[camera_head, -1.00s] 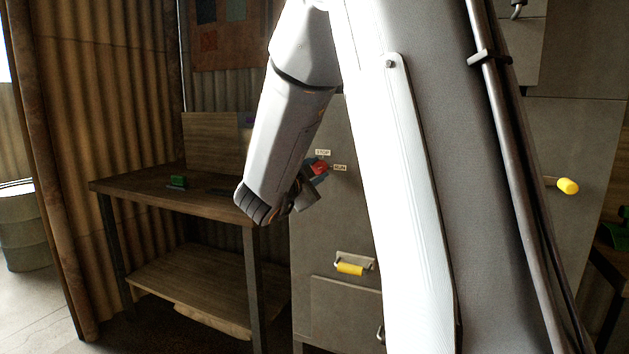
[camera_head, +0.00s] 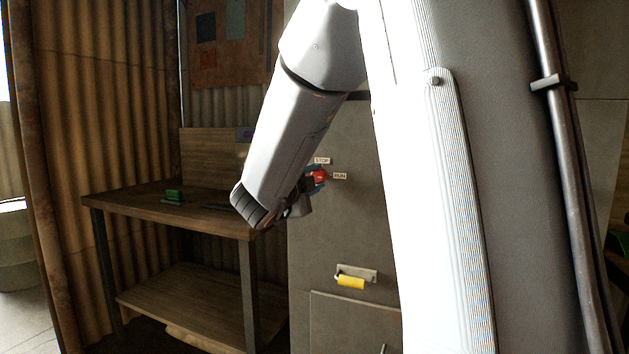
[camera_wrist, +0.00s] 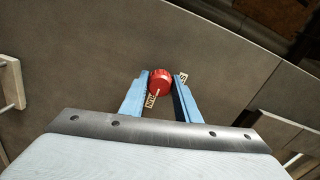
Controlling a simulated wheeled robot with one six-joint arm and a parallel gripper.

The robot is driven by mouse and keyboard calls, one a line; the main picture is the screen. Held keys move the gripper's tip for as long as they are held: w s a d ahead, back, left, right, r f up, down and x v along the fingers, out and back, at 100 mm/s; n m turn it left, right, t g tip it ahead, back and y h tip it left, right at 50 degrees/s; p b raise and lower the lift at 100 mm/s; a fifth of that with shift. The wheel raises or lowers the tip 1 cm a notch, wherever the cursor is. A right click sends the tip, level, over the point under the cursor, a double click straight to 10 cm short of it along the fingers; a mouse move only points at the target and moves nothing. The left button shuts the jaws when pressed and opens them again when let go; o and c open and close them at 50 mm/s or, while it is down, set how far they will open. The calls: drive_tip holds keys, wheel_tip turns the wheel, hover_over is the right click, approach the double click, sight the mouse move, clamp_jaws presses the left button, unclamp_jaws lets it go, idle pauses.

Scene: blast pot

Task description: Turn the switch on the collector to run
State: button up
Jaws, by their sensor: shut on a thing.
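The collector (camera_head: 340,225) is a tall grey-brown cabinet to the right of the workbench. Its switch is a red round knob (camera_head: 320,177), with a STOP label (camera_head: 322,160) above it and a RUN label (camera_head: 340,176) to its right. My gripper (camera_wrist: 162,78) is shut on the red knob, one blue finger on each side of it in the wrist view. There the knob (camera_wrist: 160,81) has a pale mark on the side toward the RUN label (camera_wrist: 150,101). The STOP label (camera_wrist: 184,78) is partly hidden by a finger.
A yellow handle (camera_head: 351,282) sticks out of the cabinet below the switch. A wooden workbench (camera_head: 150,208) stands at the left, with a green object (camera_head: 174,195) on it. My arm hides much of the cabinet's right side.

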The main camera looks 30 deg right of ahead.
drive_tip(key=o, duration=1)
drive_tip(key=shift+o, duration=0.2)
drive_tip(key=v, duration=0.7)
drive_tip(key=shift+s+a, duration=0.25)
drive_tip(key=shift+s, duration=0.05)
